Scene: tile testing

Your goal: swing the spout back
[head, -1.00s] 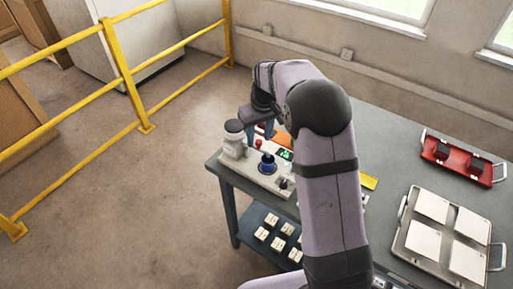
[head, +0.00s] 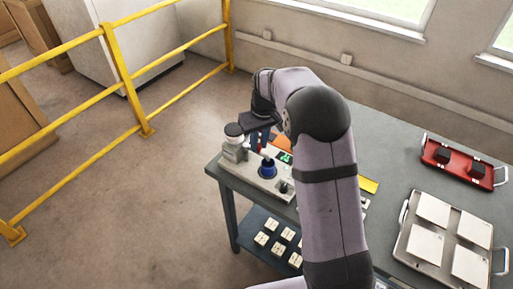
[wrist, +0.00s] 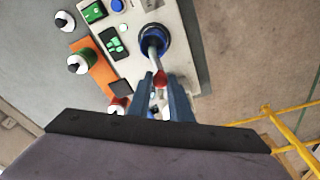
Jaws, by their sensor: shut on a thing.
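A pale bench device (head: 268,178) stands at the table's near left corner. It has a blue round cup (head: 267,169), which also shows in the wrist view (wrist: 151,37). A grey metal spout (wrist: 152,52) reaches over the cup toward my gripper, with a red part (wrist: 160,78) at its near end. My gripper (wrist: 163,88) has its two blue-grey fingers around this red end and is shut on the spout. In the head view my gripper (head: 263,142) is above the device, partly hidden by my arm.
A green display (wrist: 115,43) and an orange mat (wrist: 93,62) lie close by. A red tray (head: 462,163) and a tray of white tiles (head: 402,240) are at right. Yellow railing (head: 125,75) stands left.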

